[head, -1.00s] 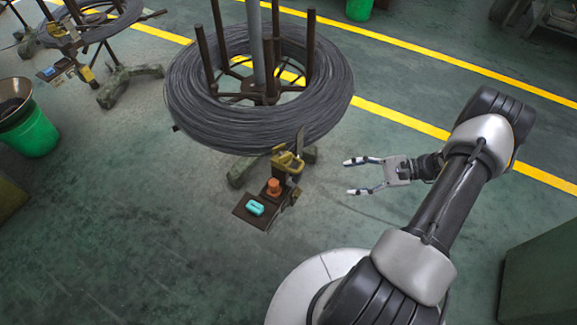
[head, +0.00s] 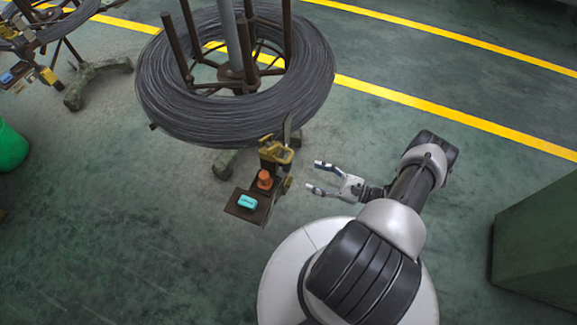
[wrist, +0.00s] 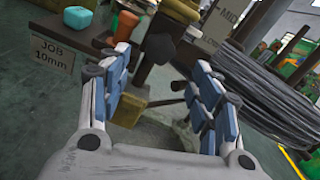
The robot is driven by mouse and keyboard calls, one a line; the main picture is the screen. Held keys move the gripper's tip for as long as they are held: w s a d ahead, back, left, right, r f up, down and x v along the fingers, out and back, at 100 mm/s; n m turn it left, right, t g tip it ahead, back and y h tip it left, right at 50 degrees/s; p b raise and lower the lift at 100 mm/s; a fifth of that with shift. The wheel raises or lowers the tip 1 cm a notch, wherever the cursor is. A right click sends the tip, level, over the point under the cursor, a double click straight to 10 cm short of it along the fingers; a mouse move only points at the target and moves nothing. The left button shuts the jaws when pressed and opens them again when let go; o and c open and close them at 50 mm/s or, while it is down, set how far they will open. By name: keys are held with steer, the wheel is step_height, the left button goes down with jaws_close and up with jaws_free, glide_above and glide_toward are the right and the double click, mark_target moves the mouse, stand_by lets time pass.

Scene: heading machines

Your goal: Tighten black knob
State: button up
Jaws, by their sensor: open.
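A black knob (wrist: 158,47) shows in the wrist view between and beyond my fingers, on the side of the small stand under the wire coil. In the head view it is a small dark shape (head: 287,184) on the right side of the stand, hard to make out. My gripper (head: 313,176) is open and empty, just right of the stand with its fingers pointing left at it. In the wrist view the open fingers (wrist: 160,68) lie on either side of the knob in the picture, with the knob apparently ahead of the tips and not touched.
A large wire coil (head: 165,95) on a reel stands behind. A yellow clamp-like part (head: 275,152) sits above. A green cabinet (head: 540,235) is at right.

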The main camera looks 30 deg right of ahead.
mark_target(290, 167)
steer(key=b+x, duration=0.1)
steer(key=x, duration=0.9)
steer(key=shift+w+a, duration=0.2)
steer(key=shift+w, duration=0.05)
steer(key=shift+c, duration=0.6)
steer(key=c, duration=1)
